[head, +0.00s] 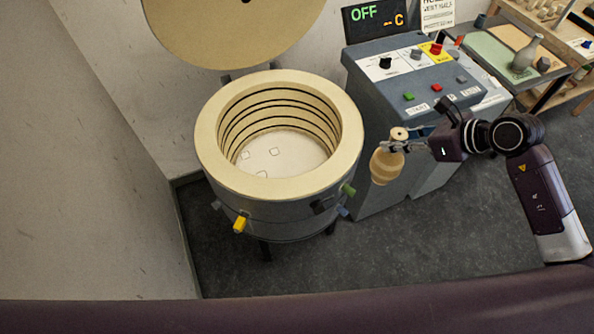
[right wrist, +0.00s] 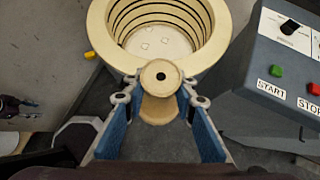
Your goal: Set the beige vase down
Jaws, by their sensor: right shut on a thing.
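The beige vase (head: 386,165) hangs upright in the air, to the right of the round kiln (head: 278,188) and in front of the grey control box. My right gripper (head: 397,146) is shut on its neck, just under the flared rim. In the right wrist view the vase's round rim with its dark opening (right wrist: 160,75) shows between the two blue-padded fingers (right wrist: 157,100); most of its body is hidden below the rim. The kiln is open, and its floor holds a few small pale squares. My left gripper is not in view.
The kiln lid (head: 235,25) stands raised at the back. The control box (head: 420,95) has buttons and knobs, and a display (head: 374,17) behind it reads OFF. A grey vase (head: 526,54) stands on a table at the right. Dark floor is free in front of the kiln.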

